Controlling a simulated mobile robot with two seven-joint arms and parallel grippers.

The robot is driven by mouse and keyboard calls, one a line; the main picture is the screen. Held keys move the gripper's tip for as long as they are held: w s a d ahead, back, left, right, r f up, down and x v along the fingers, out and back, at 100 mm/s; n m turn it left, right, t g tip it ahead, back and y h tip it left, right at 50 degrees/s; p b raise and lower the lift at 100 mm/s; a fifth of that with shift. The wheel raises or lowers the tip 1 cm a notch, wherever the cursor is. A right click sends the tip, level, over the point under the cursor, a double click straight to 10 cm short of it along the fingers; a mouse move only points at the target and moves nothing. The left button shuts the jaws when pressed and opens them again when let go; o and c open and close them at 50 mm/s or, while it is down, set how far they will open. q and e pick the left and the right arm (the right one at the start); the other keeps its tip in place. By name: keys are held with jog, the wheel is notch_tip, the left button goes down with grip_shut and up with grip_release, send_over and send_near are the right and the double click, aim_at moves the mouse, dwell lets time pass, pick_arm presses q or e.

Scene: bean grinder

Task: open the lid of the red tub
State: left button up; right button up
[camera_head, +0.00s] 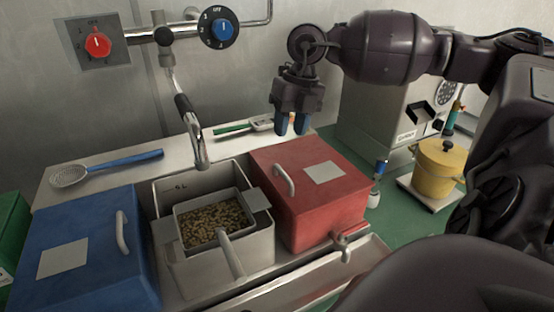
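The red tub (335,205) stands right of the middle, with its flat red lid shut. A pale curved handle (284,180) rises near the lid's left edge, and a blank pale label lies on the lid. A small metal tap with a red part sits on the tub's front side. My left gripper is out of view.
A steel basin with a basket of beans (215,225) stands left of the tub, under a faucet (192,130). A blue tub (85,255) is farther left. A yellow pot (438,172) and a grey machine (385,110) stand right. A blue-handled skimmer (115,166) lies behind.

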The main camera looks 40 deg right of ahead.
aim_at(281, 169)
jog(key=f, duration=0.3)
jog(key=a+f, duration=0.1)
jog(key=f, duration=0.5)
jog(key=shift+w+a+f+b, duration=0.1)
jog(key=shift+w+a+b, duration=0.1)
jog(key=shift+a+b, duration=0.15)
grip_shut()
